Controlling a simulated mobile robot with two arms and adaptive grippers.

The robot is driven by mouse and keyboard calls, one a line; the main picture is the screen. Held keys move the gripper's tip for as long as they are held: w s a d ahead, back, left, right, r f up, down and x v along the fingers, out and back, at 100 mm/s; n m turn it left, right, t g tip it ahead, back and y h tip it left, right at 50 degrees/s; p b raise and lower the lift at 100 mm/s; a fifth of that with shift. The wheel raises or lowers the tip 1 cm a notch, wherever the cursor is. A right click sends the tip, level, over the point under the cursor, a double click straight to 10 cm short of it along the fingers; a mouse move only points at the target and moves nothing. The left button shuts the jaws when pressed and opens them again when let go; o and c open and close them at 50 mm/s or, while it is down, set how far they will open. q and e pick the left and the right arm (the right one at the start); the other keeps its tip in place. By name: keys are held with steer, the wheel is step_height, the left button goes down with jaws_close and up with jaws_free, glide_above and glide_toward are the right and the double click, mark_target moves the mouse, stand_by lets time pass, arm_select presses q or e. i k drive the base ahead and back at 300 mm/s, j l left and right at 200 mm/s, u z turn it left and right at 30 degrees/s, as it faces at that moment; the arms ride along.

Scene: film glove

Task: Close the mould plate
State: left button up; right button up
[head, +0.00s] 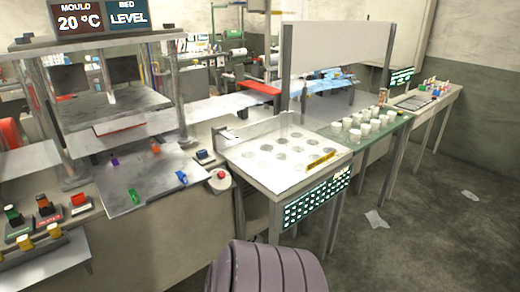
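A press (70,150) stands at the left with upright metal posts. Its upper plate (110,105), which looks like the mould plate, hangs between the posts, raised with a clear gap above the lower bed (155,190). Small purple (114,161), orange (155,148), green (133,196) and blue (181,177) pieces sit on the bed. A display above reads MOULD 20 °C and BED LEVEL (128,18). Neither of my grippers is in view.
A panel with green, red and yellow controls (45,212) sits at the front left. A red button (221,174) is right of the bed. A white table (270,175) and a glass table with several white cups (365,122) stand farther right. The right floor is mostly clear.

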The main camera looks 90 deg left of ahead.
mark_target(152, 176)
steer(key=u, duration=3.6)
